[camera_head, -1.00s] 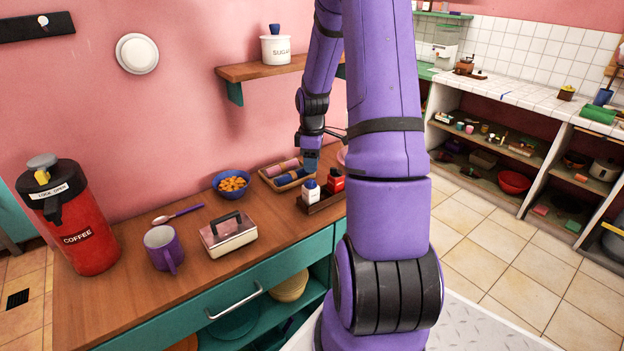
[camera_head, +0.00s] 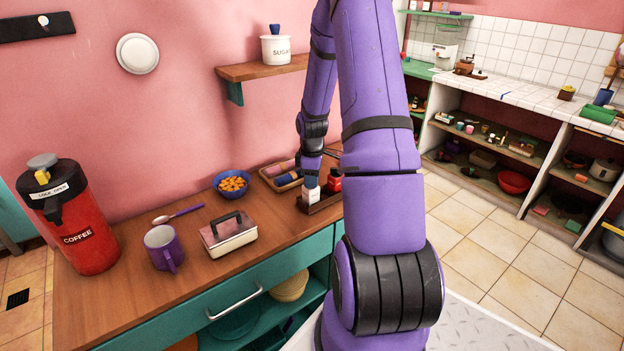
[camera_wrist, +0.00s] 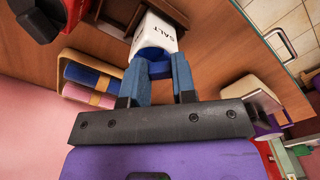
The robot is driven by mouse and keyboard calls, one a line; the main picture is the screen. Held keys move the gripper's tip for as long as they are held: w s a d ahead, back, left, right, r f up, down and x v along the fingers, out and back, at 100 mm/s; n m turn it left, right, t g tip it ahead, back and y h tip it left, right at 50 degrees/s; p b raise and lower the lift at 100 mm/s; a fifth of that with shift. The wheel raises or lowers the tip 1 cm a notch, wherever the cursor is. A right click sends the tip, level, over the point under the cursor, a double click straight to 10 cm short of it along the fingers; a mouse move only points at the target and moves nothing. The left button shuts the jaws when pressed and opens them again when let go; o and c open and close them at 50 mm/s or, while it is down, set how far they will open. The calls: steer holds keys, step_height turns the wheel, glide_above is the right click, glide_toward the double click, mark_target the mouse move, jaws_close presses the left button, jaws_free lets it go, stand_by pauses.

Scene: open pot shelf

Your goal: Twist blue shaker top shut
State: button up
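The white shaker, marked SALT, (camera_wrist: 155,32) shows in the wrist view with its blue top (camera_wrist: 153,56) facing my gripper (camera_wrist: 160,62). The two blue-grey fingers are apart, with the top at and between their tips. I see no clear contact on both sides. In the head view, the shaker (camera_head: 311,195) stands upright in a dark wooden tray (camera_head: 324,202), and my gripper (camera_head: 311,176) points down right over it, hiding its top.
A red shaker (camera_head: 334,184) stands close to the right in the same tray. A wooden tray with blue and pink rolls (camera_head: 281,177) lies just behind.

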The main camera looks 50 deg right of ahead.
steer(key=shift+c, duration=0.4)
steer(key=shift+m, duration=0.3)
steer(key=m, duration=0.3)
steer(key=shift+w+a+m, duration=0.1)
steer(key=shift+a+m, duration=0.1)
steer(key=shift+m, duration=0.1)
steer(key=m, duration=0.4)
steer(key=shift+w+a+m, duration=0.1)
steer(key=shift+w+m, duration=0.1)
steer(key=shift+m, duration=0.1)
steer(key=m, duration=0.4)
steer(key=shift+w+m, duration=0.2)
steer(key=shift+m, duration=0.1)
steer(key=shift+w+m, duration=0.15)
steer(key=shift+m, duration=2.05)
